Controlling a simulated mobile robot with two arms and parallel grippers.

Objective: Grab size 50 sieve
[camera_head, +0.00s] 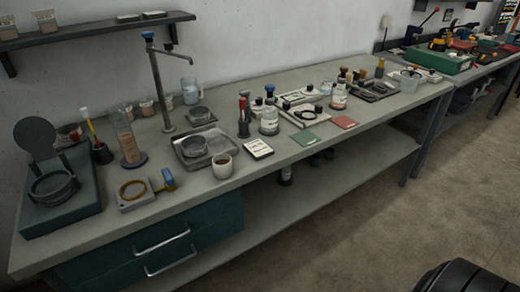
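No size 50 marking is readable on anything here. Several round, sieve-like pieces show on the bench. A brass-coloured ring (132,189) lies on a light square plate near the front edge. A dark round piece (53,187) with a raised disc behind it sits on a green box at the far left. I cannot tell which is the size 50 sieve. Neither gripper is in view.
The long grey bench (235,184) holds bottles (269,121), a tall tap stand (162,85), a brown cup (222,165) and a white card (257,148). A wall shelf (92,32) overhangs the left end. Teal drawers (150,250) are below. Floor (380,220) in front is clear.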

